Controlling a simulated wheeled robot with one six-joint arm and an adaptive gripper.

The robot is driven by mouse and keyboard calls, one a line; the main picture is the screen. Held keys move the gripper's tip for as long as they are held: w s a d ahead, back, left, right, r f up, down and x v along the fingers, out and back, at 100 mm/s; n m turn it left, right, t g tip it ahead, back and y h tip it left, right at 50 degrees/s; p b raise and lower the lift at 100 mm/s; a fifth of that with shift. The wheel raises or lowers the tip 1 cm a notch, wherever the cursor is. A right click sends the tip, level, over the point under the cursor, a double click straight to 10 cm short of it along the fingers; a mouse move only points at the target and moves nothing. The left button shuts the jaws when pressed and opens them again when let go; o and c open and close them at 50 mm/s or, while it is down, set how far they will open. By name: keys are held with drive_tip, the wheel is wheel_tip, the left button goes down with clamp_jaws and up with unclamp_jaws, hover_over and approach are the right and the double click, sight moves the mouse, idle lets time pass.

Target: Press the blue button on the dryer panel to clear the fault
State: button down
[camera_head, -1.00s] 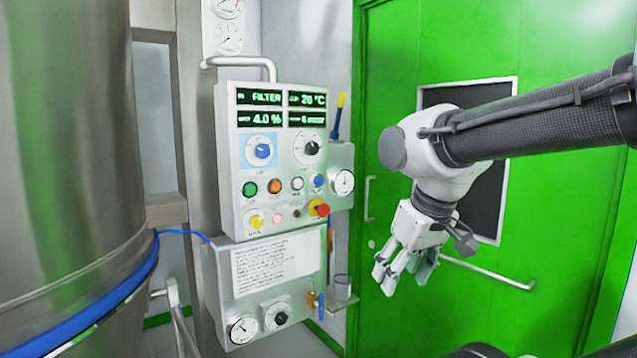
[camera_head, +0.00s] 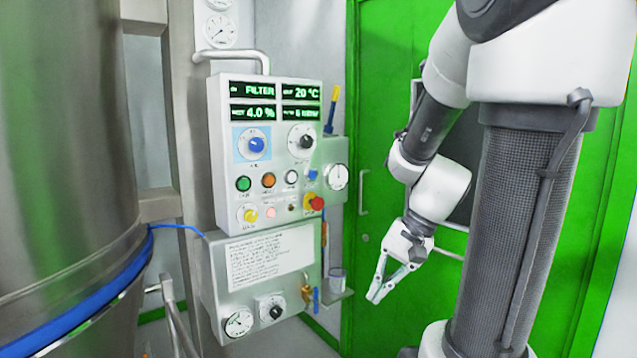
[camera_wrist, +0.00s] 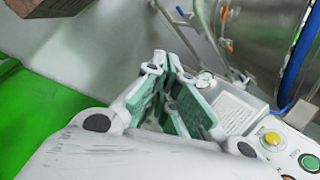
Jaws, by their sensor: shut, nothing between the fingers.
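The dryer panel (camera_head: 229,160) is a pale grey box on the wall, left of the middle in the head view. The blue button (camera_head: 312,175) is at the right end of its row, after the green, orange and white buttons. A larger blue rotary knob (camera_head: 256,145) sits above on a light blue plate. My gripper (camera_head: 378,297) is shut and empty, pointing down, right of and below the panel and apart from it. In the wrist view my gripper (camera_wrist: 168,72) shows its green-lined fingers. The panel's yellow knob (camera_wrist: 271,138) is at lower right there; the blue button is not in that view.
A red mushroom button (camera_head: 316,202) sits just below the blue button. A gauge box (camera_head: 336,177) juts out beside the panel. A small shelf with a cup (camera_head: 337,280) stands between gripper and panel. A steel vessel (camera_head: 70,150) fills the left. A green door (camera_head: 385,60) is behind my arm.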

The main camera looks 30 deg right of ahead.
sight(311, 179)
drive_tip(key=w+d+r+m+t+y, duration=0.1)
drive_tip(key=w+m+t, duration=0.3)
drive_tip(key=w+m, duration=0.4)
drive_tip(key=w+d+r+m+t+y, duration=0.15)
drive_tip(key=w+m+t, duration=0.3)
drive_tip(key=w, duration=0.45)
drive_tip(key=w+d+r+m+t+h, duration=0.3)
drive_tip(key=w+d+r+m+t, duration=0.3)
drive_tip(key=w+r+m, duration=0.4)
drive_tip(key=shift+w+d+m+h, duration=0.35)
drive_tip(key=shift+w+d+m, duration=0.35)
drive_tip(key=shift+w+m, duration=0.05)
drive_tip(key=shift+t, duration=0.25)
drive_tip(key=w+a, duration=0.1)
drive_tip(key=w, duration=0.3)
drive_tip(key=w+a, duration=0.1)
drive_tip(key=w, duration=0.8)
drive_tip(key=shift+w+a, duration=0.35)
drive_tip(key=shift+a, duration=0.05)
